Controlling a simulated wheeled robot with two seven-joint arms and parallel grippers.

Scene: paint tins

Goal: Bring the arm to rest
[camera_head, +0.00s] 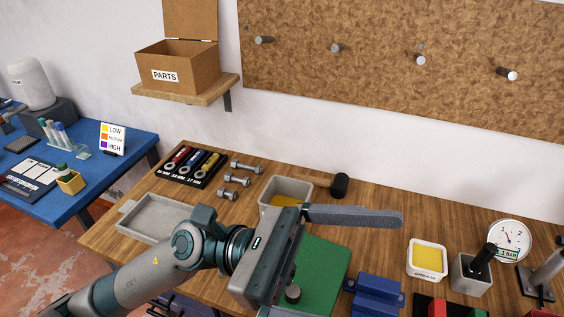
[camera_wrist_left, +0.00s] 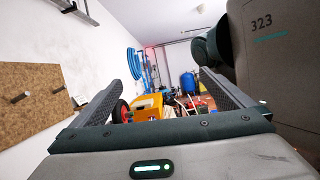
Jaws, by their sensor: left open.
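My left arm comes in from the lower left in the head view, over the front of the wooden workbench (camera_head: 400,203). My left gripper (camera_head: 352,216) is held above the bench, and one long grey finger shows clearly, pointing right. In the left wrist view both fingers of the left gripper (camera_wrist_left: 170,70) stand wide apart with nothing between them. The wrist camera looks out across the room, not down at the bench. My right gripper is in neither view.
Under and around the arm are a grey tray (camera_head: 147,222), a grey bin (camera_head: 289,186), a green mat (camera_head: 322,260) and a blue block (camera_head: 375,297). A yellow-filled tub (camera_head: 427,259) and a gauge (camera_head: 508,238) stand right. A parts box (camera_head: 180,70) sits on a wall shelf.

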